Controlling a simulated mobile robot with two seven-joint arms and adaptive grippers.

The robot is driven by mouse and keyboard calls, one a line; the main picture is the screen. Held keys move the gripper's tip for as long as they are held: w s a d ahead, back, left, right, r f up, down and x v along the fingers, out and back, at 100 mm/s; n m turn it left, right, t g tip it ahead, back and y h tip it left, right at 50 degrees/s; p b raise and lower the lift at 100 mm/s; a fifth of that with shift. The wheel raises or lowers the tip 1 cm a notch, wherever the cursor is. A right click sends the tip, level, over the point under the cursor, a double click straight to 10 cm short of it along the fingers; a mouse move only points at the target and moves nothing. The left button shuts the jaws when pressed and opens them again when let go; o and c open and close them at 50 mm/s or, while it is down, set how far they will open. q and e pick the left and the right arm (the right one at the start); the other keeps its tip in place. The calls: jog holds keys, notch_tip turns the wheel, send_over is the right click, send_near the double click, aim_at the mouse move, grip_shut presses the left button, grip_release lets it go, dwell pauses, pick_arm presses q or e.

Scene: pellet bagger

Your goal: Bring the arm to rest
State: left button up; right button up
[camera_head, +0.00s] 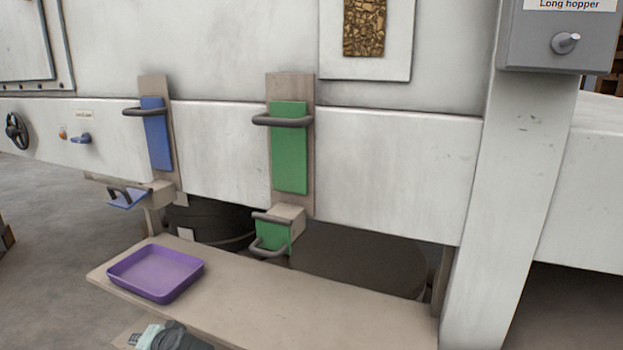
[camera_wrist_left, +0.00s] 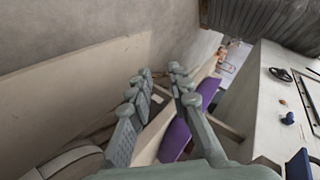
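My left gripper (camera_wrist_left: 160,85) shows in the left wrist view with its two grey-green fingers apart and nothing between them. In the head view only a grey and pale green part of what looks like my left arm shows at the bottom edge, below the purple tray (camera_head: 155,271). The fingertips are out of that view. The empty tray sits on the left end of a beige shelf (camera_head: 330,318). Part of the tray shows behind the fingers in the left wrist view (camera_wrist_left: 174,142). My right gripper is in neither view.
The white machine front carries a blue slide plate (camera_head: 156,142) and a green slide plate (camera_head: 290,160), each with a dark handle. A lower blue flap (camera_head: 127,199) and lower green flap (camera_head: 272,237) stick out above the shelf. A white post (camera_head: 515,190) stands at right.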

pick_arm(q)
jog(key=s+d+f+g+h, duration=0.1)
jog(key=s+d+f+h, duration=0.1)
jog(key=s+f, duration=0.3)
jog(key=s+d+f+g+h, duration=0.1)
jog(key=s+d+f+h, duration=0.2)
jog(key=s, duration=1)
jog(key=s+d+f+g+h, duration=0.1)
jog(key=s+d+f+h, duration=0.2)
jog(key=s+f, duration=0.6)
jog(key=shift+s+d+p, duration=0.15)
jog(key=shift+d+p, duration=0.25)
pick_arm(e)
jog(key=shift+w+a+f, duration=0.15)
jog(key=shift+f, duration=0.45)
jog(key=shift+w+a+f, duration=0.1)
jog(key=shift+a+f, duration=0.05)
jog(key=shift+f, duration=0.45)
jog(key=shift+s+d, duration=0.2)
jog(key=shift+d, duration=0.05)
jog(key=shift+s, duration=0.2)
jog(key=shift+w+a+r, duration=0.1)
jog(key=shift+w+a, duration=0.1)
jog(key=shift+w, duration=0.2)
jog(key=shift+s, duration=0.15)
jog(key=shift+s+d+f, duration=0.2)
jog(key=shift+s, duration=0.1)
